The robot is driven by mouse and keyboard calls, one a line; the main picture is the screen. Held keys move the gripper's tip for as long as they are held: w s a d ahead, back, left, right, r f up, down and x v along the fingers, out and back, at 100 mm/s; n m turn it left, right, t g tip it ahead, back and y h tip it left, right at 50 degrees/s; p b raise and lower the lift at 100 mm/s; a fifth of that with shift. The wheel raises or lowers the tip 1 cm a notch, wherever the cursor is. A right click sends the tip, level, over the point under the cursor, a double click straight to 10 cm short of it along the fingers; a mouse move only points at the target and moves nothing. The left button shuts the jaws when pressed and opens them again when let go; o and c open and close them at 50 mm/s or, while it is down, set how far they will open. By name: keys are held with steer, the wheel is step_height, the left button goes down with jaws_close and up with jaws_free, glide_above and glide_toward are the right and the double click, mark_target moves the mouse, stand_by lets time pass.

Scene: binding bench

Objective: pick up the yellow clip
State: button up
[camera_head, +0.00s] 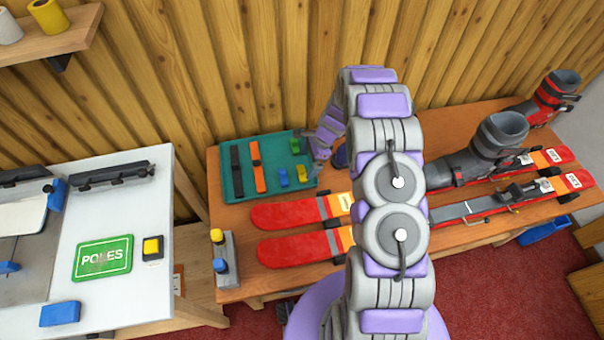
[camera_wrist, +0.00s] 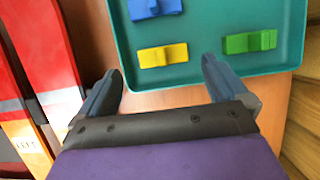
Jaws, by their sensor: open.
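The yellow clip (camera_wrist: 162,55) lies flat in the teal tray (camera_wrist: 200,78), near the tray's near edge in the wrist view. In the head view the yellow clip (camera_head: 301,173) is at the tray's right side. A blue clip (camera_wrist: 154,8) lies beyond it and a green clip (camera_wrist: 249,41) lies to its right. My gripper (camera_wrist: 162,72) is open and empty, its two fingers apart on either side of the yellow clip's position, short of it and not touching it. In the head view my gripper (camera_head: 312,150) is by the tray's right edge, partly hidden by my arm.
Black and orange straps (camera_head: 258,166) lie in the tray's left part. Red skis (camera_head: 300,212) lie on the wooden bench (camera_head: 230,270) in front of the tray. A white table (camera_head: 150,210) is at left.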

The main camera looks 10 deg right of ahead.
mark_target(303, 168)
steer(key=shift+b+x, duration=0.85)
steer(key=shift+x, duration=1.85)
steer(key=shift+w+a+r, duration=0.1)
steer(key=shift+w+a, duration=0.05)
steer(key=shift+w, duration=0.05)
steer(key=shift+c, duration=0.3)
steer(key=c, duration=0.9)
